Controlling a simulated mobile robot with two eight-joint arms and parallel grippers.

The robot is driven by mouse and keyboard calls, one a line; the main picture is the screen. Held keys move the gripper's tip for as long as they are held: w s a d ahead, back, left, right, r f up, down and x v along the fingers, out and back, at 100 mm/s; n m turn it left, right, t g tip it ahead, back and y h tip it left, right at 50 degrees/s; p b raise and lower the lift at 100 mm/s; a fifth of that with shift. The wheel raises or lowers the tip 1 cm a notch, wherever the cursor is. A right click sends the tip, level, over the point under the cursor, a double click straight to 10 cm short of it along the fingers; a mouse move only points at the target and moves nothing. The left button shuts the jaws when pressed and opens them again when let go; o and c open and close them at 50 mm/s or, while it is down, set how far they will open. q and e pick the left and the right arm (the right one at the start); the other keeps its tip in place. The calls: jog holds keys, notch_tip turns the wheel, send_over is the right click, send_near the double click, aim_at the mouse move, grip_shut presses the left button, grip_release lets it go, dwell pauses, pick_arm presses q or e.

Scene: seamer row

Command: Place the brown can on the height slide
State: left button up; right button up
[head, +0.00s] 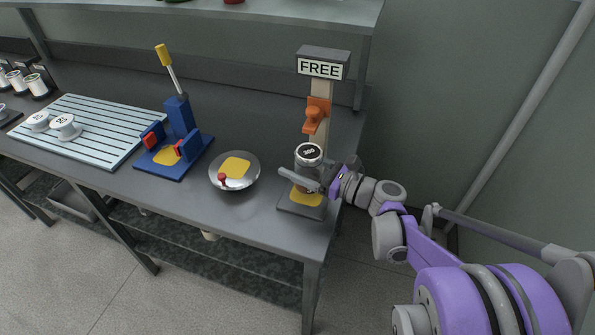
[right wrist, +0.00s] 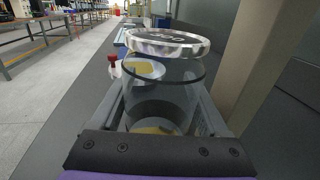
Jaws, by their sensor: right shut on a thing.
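My right gripper (head: 308,178) is shut on a can (head: 308,155) with a silver lid marked 300. In the right wrist view the can (right wrist: 165,95) stands upright between the fingers, and its body looks grey and see-through rather than brown. The height slide (head: 319,110) is a post with a FREE sign, an orange slider (head: 316,114) and a dark base with a yellow pad (head: 307,197). The can is over the pad, in front of the post and below the slider. Whether its bottom touches the pad is hidden. My left gripper is not in view.
Left of the slide are a round dish (head: 247,181) with a yellow pad and red knob, and a blue lever press (head: 180,145). A ribbed rack (head: 100,118) bears white-topped pieces. White cans (head: 38,84) stand far left. A shelf (head: 280,8) hangs above.

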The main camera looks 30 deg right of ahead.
jog(key=shift+f, duration=1)
jog(key=shift+f+b, duration=0.1)
jog(key=shift+b, duration=0.2)
jog(key=o, duration=1.2)
jog(key=shift+r, duration=0.2)
jog(key=p+v, duration=0.1)
jog(key=v, duration=1.1)
